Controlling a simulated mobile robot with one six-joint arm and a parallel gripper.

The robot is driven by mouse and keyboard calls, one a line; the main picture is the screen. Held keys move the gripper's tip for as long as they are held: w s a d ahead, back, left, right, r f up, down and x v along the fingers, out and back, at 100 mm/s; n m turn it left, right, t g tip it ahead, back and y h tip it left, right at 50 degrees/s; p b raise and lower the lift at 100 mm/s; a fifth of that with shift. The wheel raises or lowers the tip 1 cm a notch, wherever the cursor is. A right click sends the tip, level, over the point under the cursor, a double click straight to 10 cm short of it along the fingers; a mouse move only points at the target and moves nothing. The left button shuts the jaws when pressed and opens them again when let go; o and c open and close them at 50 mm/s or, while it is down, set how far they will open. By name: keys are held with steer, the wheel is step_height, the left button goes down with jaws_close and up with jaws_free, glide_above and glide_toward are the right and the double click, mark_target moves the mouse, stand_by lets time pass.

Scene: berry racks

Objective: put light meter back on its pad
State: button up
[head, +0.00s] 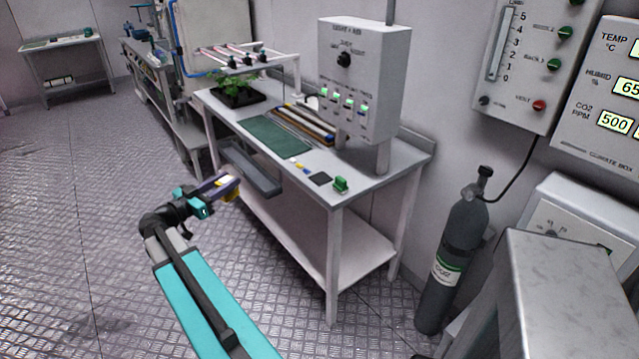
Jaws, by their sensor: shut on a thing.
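My gripper (217,185) is in front of the left part of the workbench, over the floor side of its front edge. It is shut on a small yellow thing, which looks like the light meter (231,188); its face is too small to read. A small dark square pad (320,179) lies bare on the bench top near the front right corner. The held thing is apart from the pad, to its left.
The workbench (362,172) carries a green mat (275,136), small coloured pieces (299,165), a green object (340,184) beside the pad, a potted plant (237,92) and a control box (362,75) on posts. A grey tray (252,170) juts from the front. A gas cylinder (455,255) stands right.

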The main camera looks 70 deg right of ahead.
steer(key=s+d+m+g+y+b, duration=0.1)
steer(key=s+d+m+g+y, duration=0.1)
steer(key=s+d, duration=1)
steer(key=s+m+g, duration=0.1)
steer(key=s+g, duration=0.1)
steer(key=shift+d+g+b, duration=0.2)
steer(key=shift+g+b, duration=0.1)
steer(key=shift+g, duration=0.1)
steer(key=shift+f, duration=0.1)
steer(key=p+x, duration=0.1)
steer(key=x, duration=0.3)
steer(key=w+f+p+x, duration=0.1)
steer(key=p+x, duration=0.1)
steer(key=x, duration=0.3)
steer(key=d+p+x, duration=0.1)
steer(key=x, duration=0.4)
steer(key=shift+w+d+f, duration=0.15)
steer(key=shift+d+f, duration=0.1)
steer(key=shift+f, duration=0.1)
